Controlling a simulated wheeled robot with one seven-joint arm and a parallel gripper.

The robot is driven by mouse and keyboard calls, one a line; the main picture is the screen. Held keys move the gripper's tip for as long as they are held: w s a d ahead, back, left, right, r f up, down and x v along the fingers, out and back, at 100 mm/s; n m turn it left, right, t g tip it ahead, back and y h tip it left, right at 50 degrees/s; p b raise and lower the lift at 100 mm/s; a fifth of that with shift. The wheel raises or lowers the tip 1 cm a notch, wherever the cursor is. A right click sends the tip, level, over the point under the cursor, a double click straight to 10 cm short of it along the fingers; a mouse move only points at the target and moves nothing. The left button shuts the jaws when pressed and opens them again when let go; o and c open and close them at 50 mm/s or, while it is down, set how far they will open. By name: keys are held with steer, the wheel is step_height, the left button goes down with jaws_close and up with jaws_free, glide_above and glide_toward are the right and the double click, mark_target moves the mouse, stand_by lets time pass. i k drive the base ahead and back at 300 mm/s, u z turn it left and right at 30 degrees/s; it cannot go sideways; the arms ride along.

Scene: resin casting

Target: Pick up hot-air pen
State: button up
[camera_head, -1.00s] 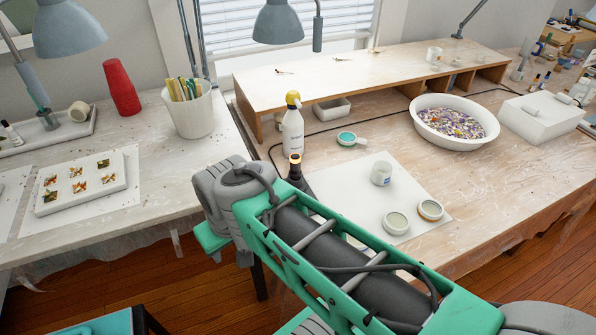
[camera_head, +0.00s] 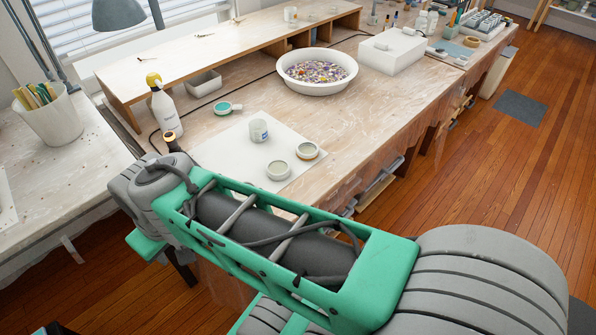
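A dark upright object with a tan top (camera_head: 172,142) stands at the left front of the wooden workbench, beside the spray bottle. It may be the hot-air pen, but I cannot tell, as my arm hides its lower part. No other thing in view is clearly the pen. My green and grey arm crosses the lower middle of the head view. My gripper is outside the picture.
A white sheet (camera_head: 225,152) holds a cup (camera_head: 258,131) and two small round pots (camera_head: 278,170). Near it are a yellow-topped spray bottle (camera_head: 163,106), a bowl of colourful bits (camera_head: 317,86) and a white box (camera_head: 392,50). Open wooden floor (camera_head: 490,150) lies to the right.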

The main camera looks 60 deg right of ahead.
mark_target(169, 137)
steer(key=z, duration=0.35)
steer(key=i, duration=0.45)
steer(key=z, duration=1.55)
